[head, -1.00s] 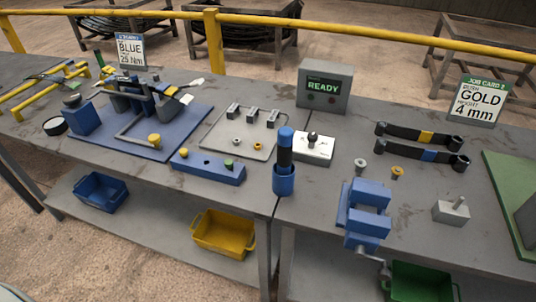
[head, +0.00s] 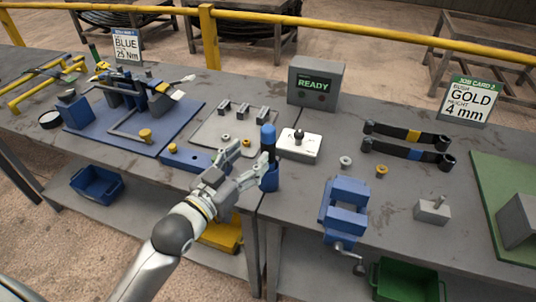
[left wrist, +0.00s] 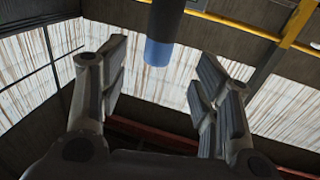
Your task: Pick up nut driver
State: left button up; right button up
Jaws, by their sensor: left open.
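The nut driver (head: 268,142) stands upright, with a blue cap and a dark grip, in a blue holder (head: 270,182) at the bench's front edge. My left gripper (head: 250,160) is open just left of it, its fingers pointing toward the handle and partly covering the holder. In the left wrist view, the dark shaft with a light blue end (left wrist: 160,40) appears at the top, between and beyond the two spread fingers (left wrist: 162,75). I cannot tell whether either finger touches it. My right gripper is not in view.
A white block with a black knob (head: 299,144) sits right of the driver. A blue vise (head: 345,208) is at the front right. A grey tray (head: 205,137) and a blue bar (head: 180,158) lie left. The READY box (head: 315,84) stands behind.

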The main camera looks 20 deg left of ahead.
aim_at(264, 139)
pick_arm(q)
jog(key=x, duration=0.4)
jog(key=shift+p, duration=0.3)
jog(key=shift+w+d, duration=0.1)
jog(key=shift+w, duration=0.2)
jog(key=p+x, duration=0.1)
jog(key=x, duration=0.3)
jog(key=shift+w+d+r+p, duration=0.1)
jog(key=shift+w+p, duration=0.2)
jog(key=shift+w, duration=0.05)
jog(key=shift+s, duration=0.1)
jog(key=c, duration=0.4)
grip_shut()
jog(key=shift+r, duration=0.25)
